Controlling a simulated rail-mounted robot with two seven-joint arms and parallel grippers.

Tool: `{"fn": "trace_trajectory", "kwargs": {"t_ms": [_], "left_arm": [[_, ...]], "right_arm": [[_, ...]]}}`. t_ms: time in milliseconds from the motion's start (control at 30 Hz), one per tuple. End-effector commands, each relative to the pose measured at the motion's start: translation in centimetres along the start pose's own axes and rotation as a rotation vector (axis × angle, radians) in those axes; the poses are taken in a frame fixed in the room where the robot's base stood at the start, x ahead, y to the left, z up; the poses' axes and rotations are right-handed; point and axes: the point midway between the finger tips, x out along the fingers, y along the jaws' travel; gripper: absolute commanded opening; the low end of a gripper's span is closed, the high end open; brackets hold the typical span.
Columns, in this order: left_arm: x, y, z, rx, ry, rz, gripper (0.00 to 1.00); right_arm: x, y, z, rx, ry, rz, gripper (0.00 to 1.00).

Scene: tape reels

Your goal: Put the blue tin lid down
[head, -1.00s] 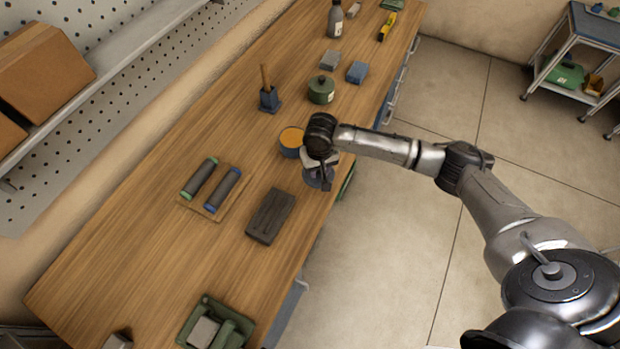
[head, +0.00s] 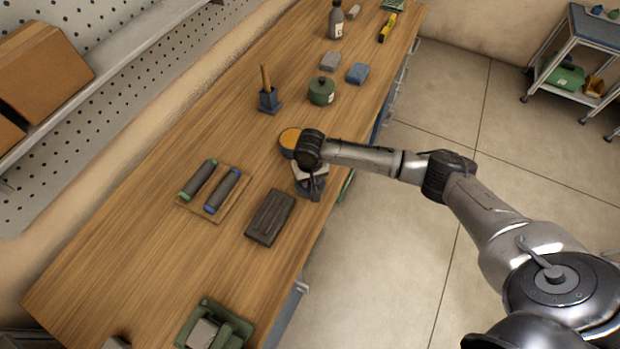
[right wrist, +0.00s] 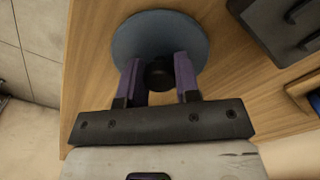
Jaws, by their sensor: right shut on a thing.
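The blue tin lid is a round blue-grey disc with a dark knob. It shows in the right wrist view (right wrist: 160,35) and partly under the gripper in the head view (head: 305,189). My right gripper (right wrist: 159,78) is shut on the lid's knob, between its two purple-sided fingers. In the head view my right gripper (head: 312,185) is over the bench's right edge, just right of the dark block. I cannot tell whether the lid touches the bench top. An open tin with orange contents (head: 290,138) stands just behind the gripper, partly hidden by the wrist.
The wooden bench (head: 130,260) has clear room at left and front. A dark grey block (head: 270,218) lies close to the lid. Two rollers (head: 222,190) lie on a wooden board. A green lidded pot (head: 321,91) and a blue brush holder (head: 269,101) stand farther back.

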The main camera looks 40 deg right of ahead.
Motion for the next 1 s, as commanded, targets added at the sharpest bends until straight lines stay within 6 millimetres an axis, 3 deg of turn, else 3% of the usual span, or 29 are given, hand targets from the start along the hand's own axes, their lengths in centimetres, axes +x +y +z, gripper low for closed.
{"fn": "trace_trajectory", "kwargs": {"t_ms": [167, 200, 433, 733, 1000], "left_arm": [[-0.2, 0.2, -0.1, -0.006, 0.001, 0.005, 0.51], [-0.1, 0.2, -0.1, -0.006, 0.001, 0.005, 0.51], [-0.1, 0.1, -0.1, -0.004, 0.001, 0.003, 0.51], [0.1, -0.1, 0.1, 0.005, -0.001, -0.004, 0.51], [-0.6, -0.2, -0.1, 0.008, -0.002, -0.006, 0.51]], "right_arm": [[0.3, 0.0, 0.0, 0.001, -0.001, -0.001, 0.07], [0.3, 0.0, 0.0, 0.001, 0.000, -0.001, 0.34], [0.3, 0.0, 0.0, 0.001, 0.000, 0.000, 0.56], [0.0, 0.0, 0.0, 0.000, 0.001, 0.000, 0.56], [-4.2, 0.0, -0.1, 0.000, 0.002, -0.003, 0.56]]}}
